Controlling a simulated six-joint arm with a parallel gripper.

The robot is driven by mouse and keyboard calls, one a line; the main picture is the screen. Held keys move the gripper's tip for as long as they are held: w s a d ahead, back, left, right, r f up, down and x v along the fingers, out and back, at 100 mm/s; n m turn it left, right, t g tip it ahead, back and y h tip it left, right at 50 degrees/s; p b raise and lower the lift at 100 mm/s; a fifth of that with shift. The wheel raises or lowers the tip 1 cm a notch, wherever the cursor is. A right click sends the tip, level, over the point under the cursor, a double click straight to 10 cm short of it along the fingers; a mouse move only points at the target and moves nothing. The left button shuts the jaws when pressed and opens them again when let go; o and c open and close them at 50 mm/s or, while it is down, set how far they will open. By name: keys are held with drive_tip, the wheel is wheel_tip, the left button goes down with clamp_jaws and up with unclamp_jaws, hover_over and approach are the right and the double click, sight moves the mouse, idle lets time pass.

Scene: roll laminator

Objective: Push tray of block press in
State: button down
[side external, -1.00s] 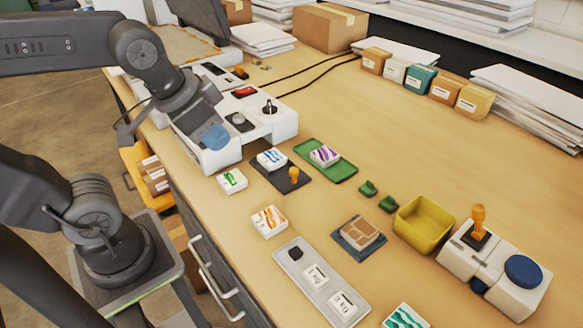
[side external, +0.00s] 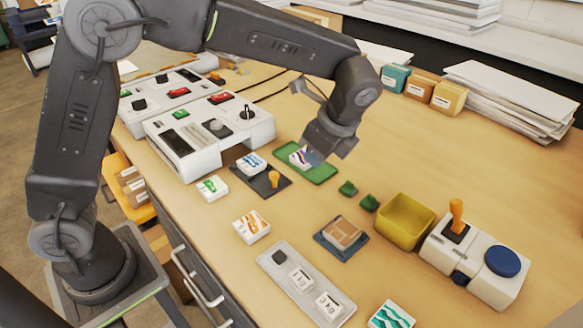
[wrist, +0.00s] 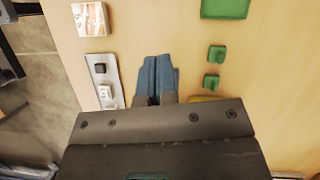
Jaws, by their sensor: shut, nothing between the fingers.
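A dark tray (side external: 272,187) with an orange knob (side external: 274,179) lies on the table in the side view, by the front corner of the white two-knob machine (side external: 205,135). A white block with a blue mark (side external: 251,164) sits on it. A white unit with an orange lever and blue dome (side external: 478,258) stands at the right; I cannot tell which one is the block press. My gripper (side external: 312,158) is shut and empty, in front of the green mat (side external: 318,174) in the side view.
Two green pieces (side external: 347,188), a yellow bin (side external: 404,222) and a brown block on a dark pad (side external: 341,234) stand between the mat and the right unit. A grey strip (side external: 300,283) with weights lies in front. Card boxes (side external: 419,87) and paper stacks line the back.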

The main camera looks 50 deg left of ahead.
sight(249, 159)
drive_tip(key=x, duration=0.9)
drive_tip(key=shift+s+f, duration=0.1)
drive_tip(key=a, duration=0.3)
drive_tip(key=shift+s+f, duration=0.2)
drive_tip(key=shift+f, duration=0.1)
drive_tip(key=shift+s+a, duration=0.1)
drive_tip(key=shift+a, duration=0.5)
drive_tip(key=a, duration=1.2)
drive_tip(key=shift+a+f, duration=0.1)
